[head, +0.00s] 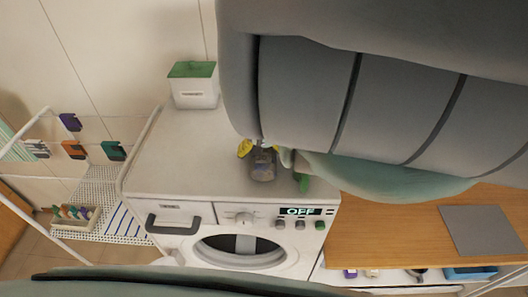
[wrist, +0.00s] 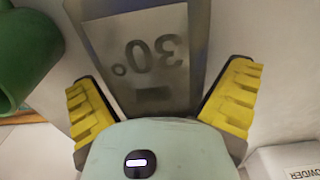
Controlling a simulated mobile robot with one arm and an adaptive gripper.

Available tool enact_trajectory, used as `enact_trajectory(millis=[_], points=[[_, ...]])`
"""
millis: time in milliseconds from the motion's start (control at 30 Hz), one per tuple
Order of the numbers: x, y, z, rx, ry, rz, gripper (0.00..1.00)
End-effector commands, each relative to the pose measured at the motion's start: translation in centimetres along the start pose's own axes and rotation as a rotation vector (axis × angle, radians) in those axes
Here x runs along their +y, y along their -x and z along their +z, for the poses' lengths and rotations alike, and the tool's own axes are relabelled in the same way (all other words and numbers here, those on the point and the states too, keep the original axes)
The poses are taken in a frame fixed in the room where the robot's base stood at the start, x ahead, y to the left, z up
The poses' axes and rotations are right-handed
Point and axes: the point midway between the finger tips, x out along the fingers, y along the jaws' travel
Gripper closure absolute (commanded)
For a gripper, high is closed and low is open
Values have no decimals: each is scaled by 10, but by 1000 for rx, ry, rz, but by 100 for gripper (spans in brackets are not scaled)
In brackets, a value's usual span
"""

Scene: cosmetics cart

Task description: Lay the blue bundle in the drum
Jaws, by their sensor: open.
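The white washing machine (head: 175,165) has a round front opening or window to the drum (head: 243,250), dark inside with a pale grey patch; I cannot tell whether its door is open. Its display (head: 300,211) reads OFF. No blue bundle can be made out for sure. My gripper (head: 254,148) is over the machine top, largely hidden by my arm. In the wrist view, my gripper (wrist: 160,100) is open, its yellow fingers on either side of a grey piece (wrist: 150,55) marked 30°, upside down. I cannot tell whether they touch it.
A white box with a green lid (head: 194,84) stands at the machine's back. A green object (wrist: 28,55) is near my gripper. Left are small coloured items (head: 74,149) and a mesh rack (head: 110,185). A wooden counter (head: 390,225) is right, with a blue item (head: 470,273) below.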

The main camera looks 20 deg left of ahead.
Motion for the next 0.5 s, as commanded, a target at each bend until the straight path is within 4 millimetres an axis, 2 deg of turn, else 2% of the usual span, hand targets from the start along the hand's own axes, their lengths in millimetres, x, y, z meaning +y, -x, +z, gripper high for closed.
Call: enact_trajectory(millis=[367,500], points=[[1,-3,0,1,0,4,0],[1,-3,0,1,0,4,15]])
